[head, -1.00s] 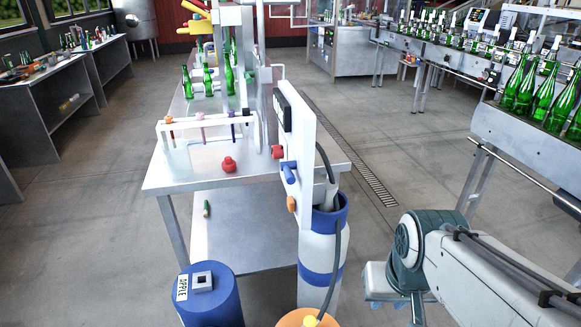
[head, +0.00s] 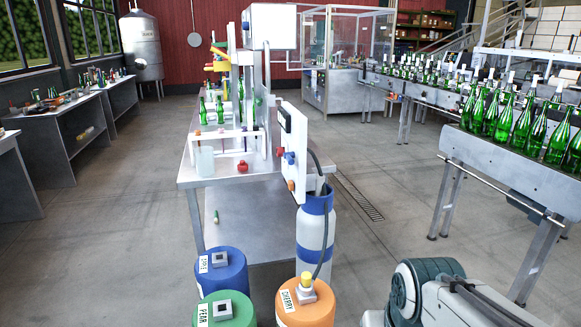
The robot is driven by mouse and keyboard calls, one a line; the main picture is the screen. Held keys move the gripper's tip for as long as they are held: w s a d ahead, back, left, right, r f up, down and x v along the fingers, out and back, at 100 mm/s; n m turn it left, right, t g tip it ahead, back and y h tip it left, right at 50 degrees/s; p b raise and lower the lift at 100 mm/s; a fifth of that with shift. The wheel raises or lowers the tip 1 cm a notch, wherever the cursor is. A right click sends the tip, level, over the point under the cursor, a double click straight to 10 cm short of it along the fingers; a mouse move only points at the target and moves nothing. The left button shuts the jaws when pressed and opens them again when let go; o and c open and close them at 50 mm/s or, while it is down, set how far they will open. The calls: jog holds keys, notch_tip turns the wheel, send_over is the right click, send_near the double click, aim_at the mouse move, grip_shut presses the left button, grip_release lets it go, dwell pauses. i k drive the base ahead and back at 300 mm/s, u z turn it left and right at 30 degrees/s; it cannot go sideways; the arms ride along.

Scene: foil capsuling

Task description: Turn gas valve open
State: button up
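A white and blue gas cylinder (head: 313,232) stands upright at the right front corner of the steel bench. Its top is partly hidden by the white panel (head: 294,155) beside it, and a dark hose runs down its side. The panel carries a red knob (head: 280,152), a blue handle (head: 289,158) and an orange knob (head: 291,185) on its left face. I cannot tell which of these, if any, is the gas valve. My arm shows at the lower right, apart from the cylinder and panel. My gripper is out of the picture.
Blue (head: 221,272), green (head: 224,310) and orange (head: 304,303) drums stand in front of the bench (head: 236,184). A conveyor (head: 512,175) with green bottles runs along the right. Open floor lies between bench and conveyor and on the left.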

aim_at(289, 156)
jog(key=u, duration=0.75)
jog(key=i, duration=0.9)
jog(key=u, duration=0.1)
